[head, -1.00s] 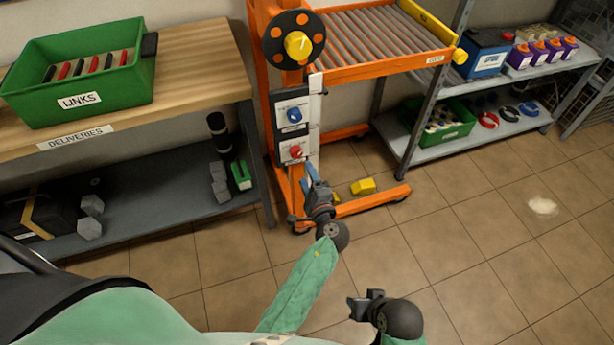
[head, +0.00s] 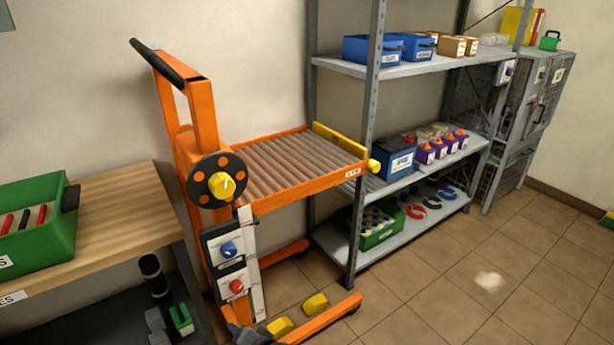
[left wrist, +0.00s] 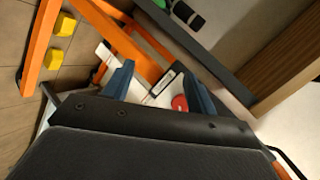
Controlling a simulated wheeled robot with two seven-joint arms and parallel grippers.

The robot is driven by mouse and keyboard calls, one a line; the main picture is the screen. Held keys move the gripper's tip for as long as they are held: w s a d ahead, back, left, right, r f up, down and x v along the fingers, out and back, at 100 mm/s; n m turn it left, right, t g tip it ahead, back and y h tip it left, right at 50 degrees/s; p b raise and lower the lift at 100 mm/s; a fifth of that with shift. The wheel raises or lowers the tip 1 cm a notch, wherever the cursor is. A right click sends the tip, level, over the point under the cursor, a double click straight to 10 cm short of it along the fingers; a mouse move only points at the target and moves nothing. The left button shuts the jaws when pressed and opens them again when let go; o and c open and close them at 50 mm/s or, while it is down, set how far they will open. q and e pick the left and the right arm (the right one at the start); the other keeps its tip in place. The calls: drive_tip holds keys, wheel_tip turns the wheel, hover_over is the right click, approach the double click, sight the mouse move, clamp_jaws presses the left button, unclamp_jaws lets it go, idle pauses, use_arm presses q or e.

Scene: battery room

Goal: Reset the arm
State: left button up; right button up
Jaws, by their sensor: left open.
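My left gripper (left wrist: 162,82) shows in the left wrist view with its two blue fingers apart and nothing held between them. The red knob (left wrist: 180,103) and white panel of the orange lift lie beyond the fingers; I cannot tell whether they touch. In the head view only a bit of my left gripper (head: 240,333) shows at the bottom edge, below the lift's red knob (head: 236,286). The blue knob (head: 229,249) sits above the red one. My right gripper is out of view.
The orange lift (head: 300,198) with its roller top stands ahead. The wooden bench (head: 120,222) with a green bin (head: 50,245) is at left, a grey shelf rack (head: 405,262) at right. Yellow blocks (head: 315,304) lie near the lift's base. Open floor (head: 440,300) is at right.

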use_arm(q)
drive_tip(key=s+d+r+n+g+h+p, duration=0.1)
drive_tip(key=s+h, duration=0.4)
drive_tip(key=s, duration=0.8)
drive_tip(key=s+d+r+n+g+h+p, duration=0.1)
drive_tip(key=s+d+r+g+h+p, duration=0.1)
drive_tip(key=s, duration=1.1)
drive_tip(key=r+g+h+p, duration=0.1)
drive_tip(key=g+h+p, duration=0.1)
drive_tip(key=g, duration=0.1)
drive_tip(key=shift+n+h, duration=0.3)
drive_tip(key=shift+h, duration=0.1)
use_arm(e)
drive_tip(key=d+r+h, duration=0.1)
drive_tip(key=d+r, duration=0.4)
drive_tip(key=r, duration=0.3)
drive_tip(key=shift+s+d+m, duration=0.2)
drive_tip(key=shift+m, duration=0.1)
